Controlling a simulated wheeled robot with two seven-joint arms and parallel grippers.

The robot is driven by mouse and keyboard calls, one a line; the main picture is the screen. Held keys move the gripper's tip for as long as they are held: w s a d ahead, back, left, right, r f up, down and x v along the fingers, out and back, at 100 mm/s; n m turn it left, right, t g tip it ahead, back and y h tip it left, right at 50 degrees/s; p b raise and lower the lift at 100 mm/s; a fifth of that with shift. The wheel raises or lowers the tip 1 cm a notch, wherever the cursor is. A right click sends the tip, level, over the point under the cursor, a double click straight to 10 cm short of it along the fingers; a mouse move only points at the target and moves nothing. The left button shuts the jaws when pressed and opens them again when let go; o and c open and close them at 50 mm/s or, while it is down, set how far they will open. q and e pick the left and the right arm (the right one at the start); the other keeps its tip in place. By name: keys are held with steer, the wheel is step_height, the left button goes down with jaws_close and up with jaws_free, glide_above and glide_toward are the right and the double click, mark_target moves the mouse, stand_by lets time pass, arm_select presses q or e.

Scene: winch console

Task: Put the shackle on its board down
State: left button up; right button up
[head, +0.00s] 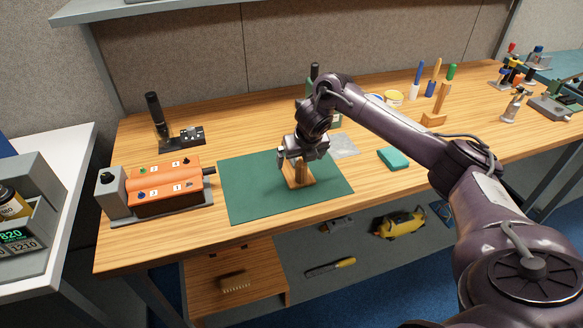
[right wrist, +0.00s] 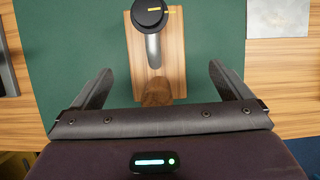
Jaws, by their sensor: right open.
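The wooden board (head: 300,183) lies on the green mat (head: 242,192), partly hidden by my right gripper (head: 302,157) in the head view. In the right wrist view the board (right wrist: 172,45) carries a grey metal bar, which I take for the shackle (right wrist: 153,50). A black round cap with a yellow mark (right wrist: 149,14) is at its far end and a brown wooden knob (right wrist: 156,92) at its near end. The shackle's tilt is hard to tell. My right gripper is open, its fingers apart on either side of the board's near part. My left gripper is out of view.
An orange control box (head: 165,184) stands left of the mat, and a black-handled device (head: 160,125) behind it. A teal block (head: 394,158) and a grey plate (head: 345,146) lie to the right. Bottles, jars and tools stand along the back and right. The mat's left part is clear.

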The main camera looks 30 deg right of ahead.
mark_target(297, 159)
steer(key=x, duration=0.1)
steer(key=p+x, duration=0.1)
steer(key=x, duration=0.1)
steer(key=shift+w+a+f, duration=0.15)
steer(key=shift+a+f, duration=0.1)
steer(key=shift+w+f, duration=0.2)
steer(key=shift+f, duration=0.3)
steer(key=shift+r, duration=0.1)
steer(key=c, duration=1.3)
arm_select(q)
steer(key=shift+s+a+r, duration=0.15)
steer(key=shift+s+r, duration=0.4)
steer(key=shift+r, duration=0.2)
arm_select(e)
steer(key=shift+c, duration=0.2)
